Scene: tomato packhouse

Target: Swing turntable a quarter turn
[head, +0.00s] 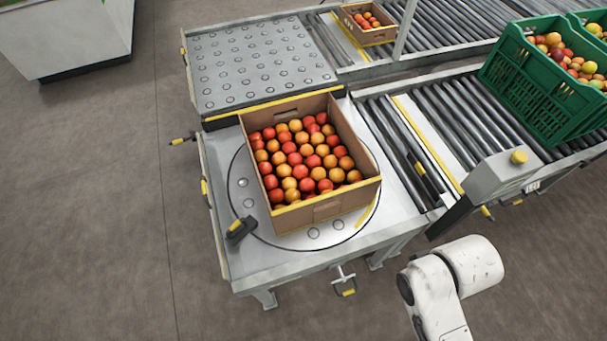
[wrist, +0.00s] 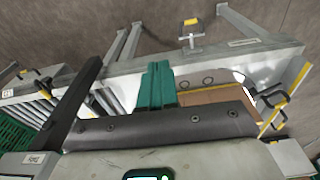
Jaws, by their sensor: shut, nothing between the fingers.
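The round turntable (head: 242,196) is set in a grey metal table. A cardboard box (head: 325,208) of red and orange tomatoes sits on it, slightly askew. My gripper (wrist: 157,68) has green fingers, shut and empty. In the wrist view the fingers overlap the table edge, with part of the box (wrist: 205,96) behind. The head view shows my arm at lower right, but not the fingers.
A ball-transfer table (head: 258,65) adjoins behind. Roller conveyors (head: 455,120) run off to the right, carrying a green crate (head: 540,95) of tomatoes. A control box with a yellow button (head: 500,178) stands at the near conveyor's front.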

